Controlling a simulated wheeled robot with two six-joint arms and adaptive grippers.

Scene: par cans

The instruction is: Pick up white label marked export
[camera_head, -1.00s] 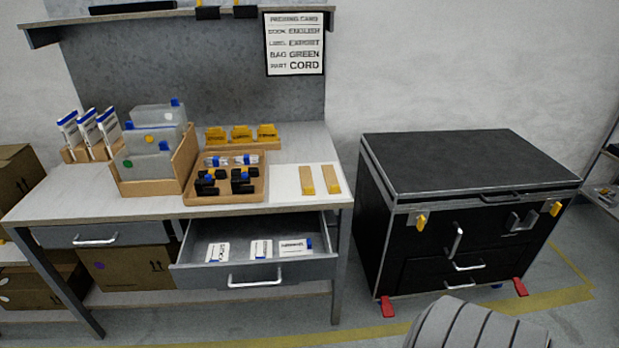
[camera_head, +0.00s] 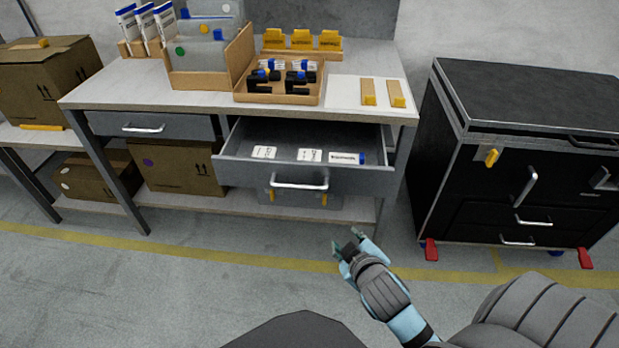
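Three white labels lie in the open drawer: a left one (camera_head: 264,152), a middle one (camera_head: 310,155) and a right one (camera_head: 346,158) with a blue end. Their print is too small to read surely, so I cannot tell which is marked export. The drawer (camera_head: 300,180) is pulled out under the table's right half. My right gripper (camera_head: 347,239) is low in front of the table, below and to the right of the drawer. Its fingers look apart, with nothing between them. My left gripper is out of view.
On the table (camera_head: 215,103) stand a wooden box of plastic bags (camera_head: 200,62), a tray (camera_head: 275,98) of dark parts, yellow pieces (camera_head: 302,40) and white booklets (camera_head: 144,28). A black case (camera_head: 530,130) stands right of the table. The floor in front is clear.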

